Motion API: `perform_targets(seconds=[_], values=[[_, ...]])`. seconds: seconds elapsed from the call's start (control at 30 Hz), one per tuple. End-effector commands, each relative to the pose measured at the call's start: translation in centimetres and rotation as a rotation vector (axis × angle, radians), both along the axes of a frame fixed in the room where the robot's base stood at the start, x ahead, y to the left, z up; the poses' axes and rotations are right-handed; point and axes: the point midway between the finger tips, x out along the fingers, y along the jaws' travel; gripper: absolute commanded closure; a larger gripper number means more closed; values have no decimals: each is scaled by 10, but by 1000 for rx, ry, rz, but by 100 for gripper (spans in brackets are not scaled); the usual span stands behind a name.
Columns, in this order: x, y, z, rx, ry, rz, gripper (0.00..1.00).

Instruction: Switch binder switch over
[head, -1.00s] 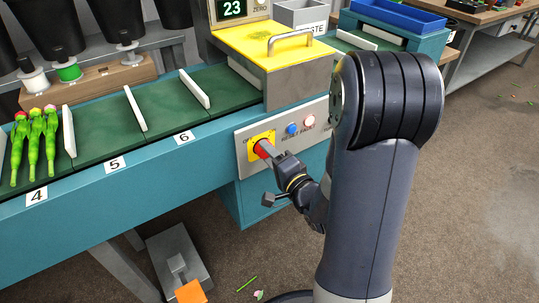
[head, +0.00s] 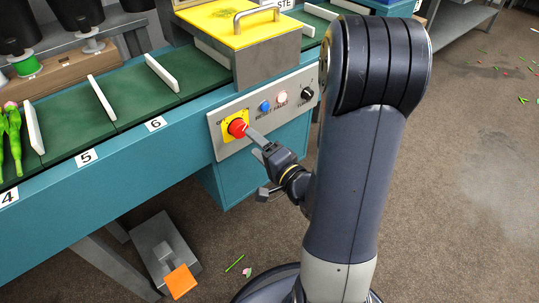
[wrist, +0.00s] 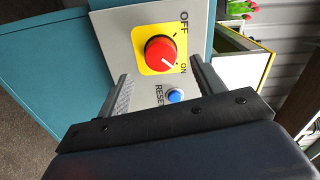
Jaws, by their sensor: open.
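The binder switch is a red round knob (head: 237,128) on a yellow plate, on the grey panel (head: 265,110) of the teal bench. In the wrist view the knob (wrist: 160,52) has a white mark pointing to the lower right, towards the ON label; OFF is at the upper right. My gripper (wrist: 160,72) is open and empty. Its fingers are spread to either side below the knob in the wrist view, apart from it. In the head view my gripper (head: 252,138) is just in front of the panel, right of the knob.
A blue reset button (head: 264,106), a pale fault light (head: 281,97) and a black knob (head: 307,94) sit right of the switch. The yellow binder cover (head: 235,28) is above. An orange-topped pedal (head: 180,281) stands on the floor. Green tulips (head: 12,135) lie on the belt.

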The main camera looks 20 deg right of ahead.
Motion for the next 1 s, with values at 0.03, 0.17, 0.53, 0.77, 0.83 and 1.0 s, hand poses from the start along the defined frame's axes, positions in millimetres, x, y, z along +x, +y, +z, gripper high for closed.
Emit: perform_targets(seconds=[0.03,0.17,0.53,0.77,0.83,1.0], values=[[-8,-4,0,1,1,-5,35],[-26,-10,0,1,1,-6,35],[-50,-17,0,0,0,-2,35],[-52,-17,0,0,-1,1,35],[-52,-17,0,0,-1,1,35],[-52,-17,0,0,-1,1,35]])
